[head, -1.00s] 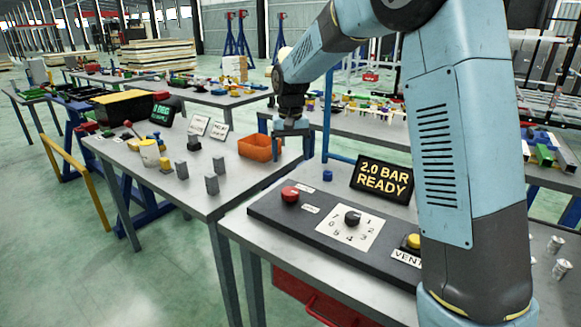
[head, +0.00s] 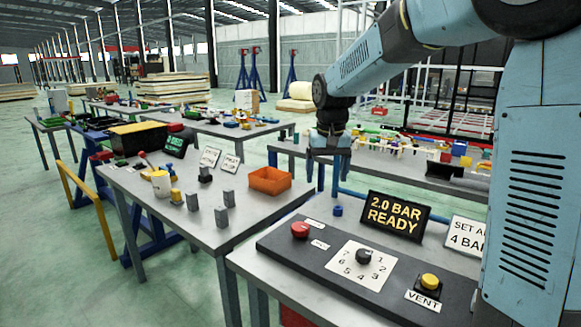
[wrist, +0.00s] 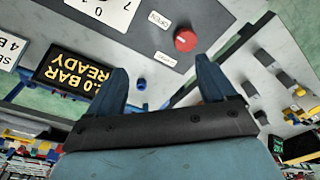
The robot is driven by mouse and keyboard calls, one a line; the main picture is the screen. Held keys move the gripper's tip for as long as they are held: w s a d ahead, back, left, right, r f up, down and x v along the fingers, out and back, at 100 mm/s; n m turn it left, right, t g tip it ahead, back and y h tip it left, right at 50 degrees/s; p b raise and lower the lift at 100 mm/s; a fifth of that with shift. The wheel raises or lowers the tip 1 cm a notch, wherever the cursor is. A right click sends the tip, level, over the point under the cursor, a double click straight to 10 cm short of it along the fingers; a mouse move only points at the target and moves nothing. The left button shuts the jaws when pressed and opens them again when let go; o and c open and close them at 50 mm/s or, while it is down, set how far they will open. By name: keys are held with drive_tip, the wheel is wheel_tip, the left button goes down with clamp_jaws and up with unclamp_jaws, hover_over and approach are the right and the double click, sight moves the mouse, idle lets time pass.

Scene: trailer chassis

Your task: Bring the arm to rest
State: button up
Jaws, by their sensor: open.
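My arm is light blue and dark grey and comes in from the upper right in the head view. In the head view the fingertips point down and touch nothing that I can see.
The control bench carries a dial panel (head: 355,262), a yellow vent button (head: 430,282) and a "2.0 BAR READY" display (head: 395,215). The orange bin (head: 270,180) and grey blocks (head: 222,217) stand on the left table. A cluttered table (head: 400,165) stands behind. Green floor lies at left.

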drive_tip(key=s+d+r+t, duration=0.1)
drive_tip(key=s+d+r, duration=0.1)
drive_tip(key=s+d, duration=0.4)
drive_tip(key=s+d+r+t, duration=0.1)
drive_tip(key=s+d+r, duration=0.2)
drive_tip(key=s, duration=0.6)
drive_tip(key=s+d+f+t, duration=0.1)
drive_tip(key=s+d, duration=0.1)
drive_tip(key=s, duration=0.4)
drive_tip(key=s+d+f+m+t, duration=0.1)
drive_tip(key=s+d, duration=0.2)
drive_tip(key=s, duration=0.3)
drive_tip(key=shift+s+f, duration=0.35)
drive_tip(key=shift+f, duration=0.05)
